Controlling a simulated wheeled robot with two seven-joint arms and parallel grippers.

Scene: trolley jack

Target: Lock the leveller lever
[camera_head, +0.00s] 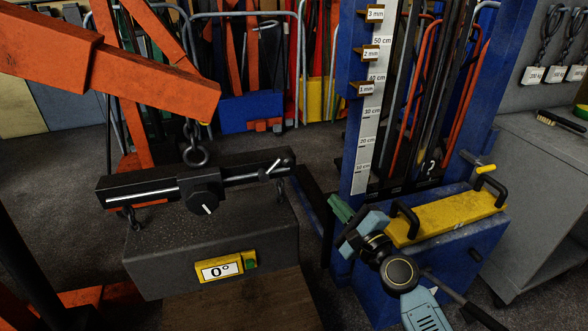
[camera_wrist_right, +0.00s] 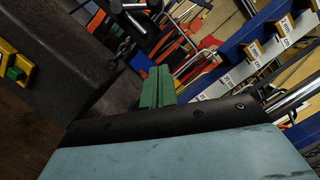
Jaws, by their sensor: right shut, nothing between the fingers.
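A round black knob (camera_head: 203,190) with a white pointer sits mid-bar. A small silver lever (camera_head: 278,167) stands tilted near the bar's right end; I cannot tell if it is locked. My right gripper (camera_head: 340,208), with green fingers, is shut and empty, to the right of the bar and apart from it. Its closed fingers show in the right wrist view (camera_wrist_right: 157,87), with a silver lever part (camera_wrist_right: 132,8) at the top. My left gripper is not in view.
An orange crane arm (camera_head: 140,80) hangs above the bar. A blue stand with a scale (camera_head: 365,130) and a yellow plate (camera_head: 445,215) with black handles is at right. A display (camera_head: 220,270) reading 0° is on the block. A grey cabinet (camera_head: 540,190) stands far right.

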